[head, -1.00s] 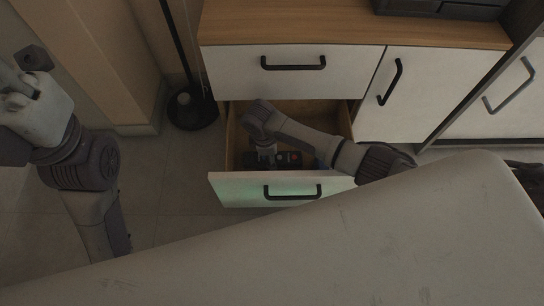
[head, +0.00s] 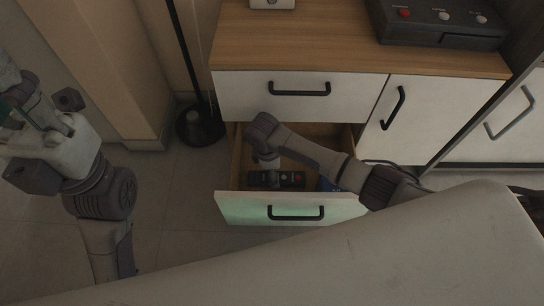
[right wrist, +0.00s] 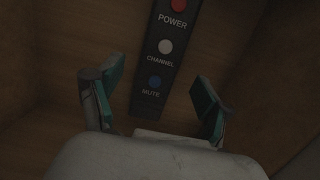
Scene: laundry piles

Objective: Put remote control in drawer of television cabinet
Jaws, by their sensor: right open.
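The remote control (head: 288,180) is a dark bar with red, white and blue buttons. It lies inside the open lower drawer (head: 262,208) of the television cabinet (head: 245,95). My right gripper (head: 266,165) reaches down into the drawer above the remote.
A black console (head: 440,24) and a small white item (head: 272,4) are on the cabinet top. A black lamp stand (head: 199,125) stands left of the cabinet. Floor is clear left of the drawer.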

